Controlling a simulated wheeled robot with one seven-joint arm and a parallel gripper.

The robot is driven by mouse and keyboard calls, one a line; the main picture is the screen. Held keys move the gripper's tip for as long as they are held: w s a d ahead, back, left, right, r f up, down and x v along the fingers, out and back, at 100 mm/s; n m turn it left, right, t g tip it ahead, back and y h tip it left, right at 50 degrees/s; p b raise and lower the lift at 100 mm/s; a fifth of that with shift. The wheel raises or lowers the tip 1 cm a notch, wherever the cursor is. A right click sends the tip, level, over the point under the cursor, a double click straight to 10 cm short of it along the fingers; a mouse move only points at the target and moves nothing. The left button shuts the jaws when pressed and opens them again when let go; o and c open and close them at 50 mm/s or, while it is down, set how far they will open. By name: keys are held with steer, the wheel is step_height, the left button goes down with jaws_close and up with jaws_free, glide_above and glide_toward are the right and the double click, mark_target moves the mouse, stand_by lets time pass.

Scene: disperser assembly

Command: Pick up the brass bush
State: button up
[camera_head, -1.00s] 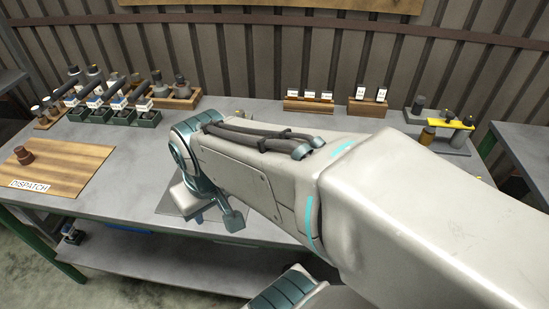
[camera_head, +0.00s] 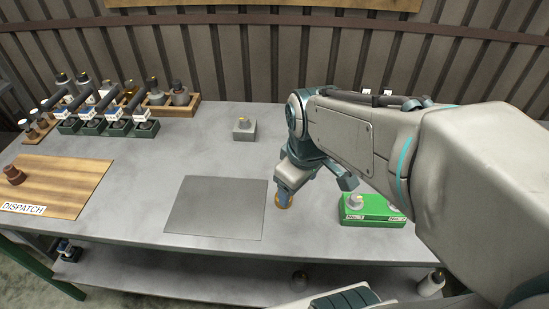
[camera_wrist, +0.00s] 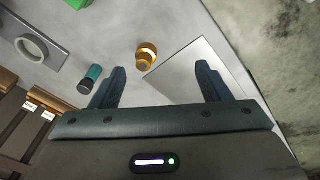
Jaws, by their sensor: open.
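The brass bush (camera_head: 284,202) stands on the grey table just right of the flat grey plate (camera_head: 215,208). It also shows in the wrist view (camera_wrist: 147,54) as a flanged, brass-coloured round piece, a little ahead of the fingertips and left of centre. My gripper (camera_wrist: 162,70) is open, with nothing between its two fingers. In the head view my gripper (camera_head: 285,187) points down close to the bush and partly covers it. The exact gap to it cannot be told.
A green labelled holder (camera_head: 372,213) stands to the right, partly behind my arm. A grey block with a yellow top (camera_head: 243,130) is behind the plate. The wrist view shows a teal and black cylinder (camera_wrist: 90,80) near the left finger. The wooden dispatch board (camera_head: 60,180) is far left.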

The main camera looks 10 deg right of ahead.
steer(key=w+f+n+g+p, duration=0.2)
steer(key=w+n, duration=0.8)
steer(key=n, duration=1)
step_height(320, 180, down, 10)
steer(key=shift+w+d+r+p, duration=0.1)
steer(key=shift+w+r+p, duration=0.05)
steer(key=shift+p, duration=0.2)
steer(key=shift+w+f+p, duration=0.15)
steer(key=shift+f+p, duration=0.15)
steer(key=shift+f, duration=1.85)
steer(key=shift+c, duration=0.3)
steer(key=c, duration=1.2)
